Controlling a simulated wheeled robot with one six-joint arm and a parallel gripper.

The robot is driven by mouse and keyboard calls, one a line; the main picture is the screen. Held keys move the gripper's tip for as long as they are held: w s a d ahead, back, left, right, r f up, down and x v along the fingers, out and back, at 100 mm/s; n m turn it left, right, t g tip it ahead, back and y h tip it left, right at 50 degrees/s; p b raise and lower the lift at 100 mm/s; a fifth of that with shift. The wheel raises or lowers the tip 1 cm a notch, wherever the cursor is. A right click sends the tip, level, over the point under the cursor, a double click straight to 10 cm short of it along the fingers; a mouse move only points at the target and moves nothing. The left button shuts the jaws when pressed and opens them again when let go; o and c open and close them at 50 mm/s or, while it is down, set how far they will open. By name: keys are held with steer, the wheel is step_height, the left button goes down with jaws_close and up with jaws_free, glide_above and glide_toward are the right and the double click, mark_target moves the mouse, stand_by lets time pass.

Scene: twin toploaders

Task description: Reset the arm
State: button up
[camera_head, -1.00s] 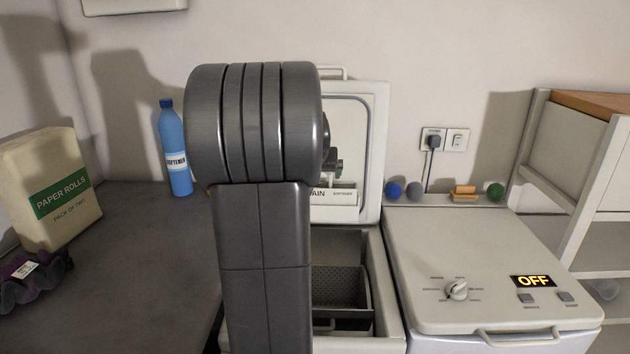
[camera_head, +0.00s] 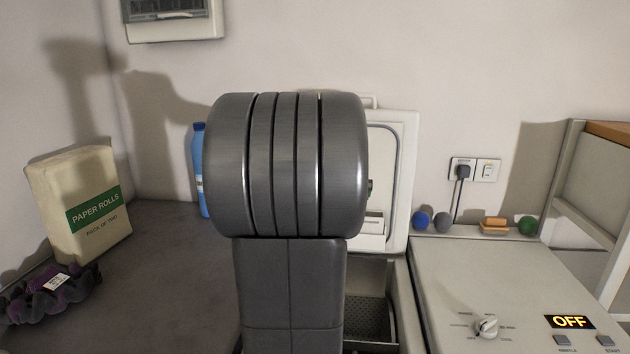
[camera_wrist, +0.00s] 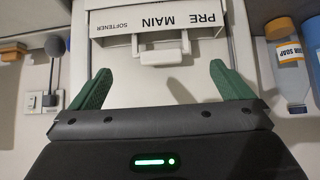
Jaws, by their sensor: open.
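My gripper (camera_wrist: 162,88) shows in the wrist view with its two green fingers spread apart and nothing between them. Beyond the fingers is the detergent drawer (camera_wrist: 150,45), upside down in this view, marked PRE, MAIN and SOFTENER. I cannot tell how far the fingers are from it. In the head view my arm covers the gripper and much of the open toploader (camera_head: 398,290), whose lid (camera_head: 402,150) stands raised. Part of the dark drum (camera_head: 372,318) shows inside.
The second toploader (camera_head: 470,270) is closed and its display reads OFF. Balls and an orange soap (camera_head: 495,222) lie behind it. A blue softener bottle (camera_head: 199,160), paper rolls (camera_head: 90,210) and a dark purple item (camera_head: 50,296) stand on the left counter (camera_head: 180,270). Shelving (camera_head: 580,190) is at right.

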steer(key=p+x, duration=0.1)
steer(key=x, duration=1.1)
steer(key=shift+w+d, duration=0.15)
steer(key=shift+w, duration=0.2)
steer(key=shift+f, duration=0.1)
steer(key=b+v, duration=0.1)
steer(key=v, duration=1.2)
steer(key=x, duration=1.4)
step_height(320, 180, up, 9)
steer(key=p, duration=0.7)
steer(key=shift+f, duration=0.25)
steer(key=shift+s+r, duration=0.1)
steer(key=shift+s, duration=0.05)
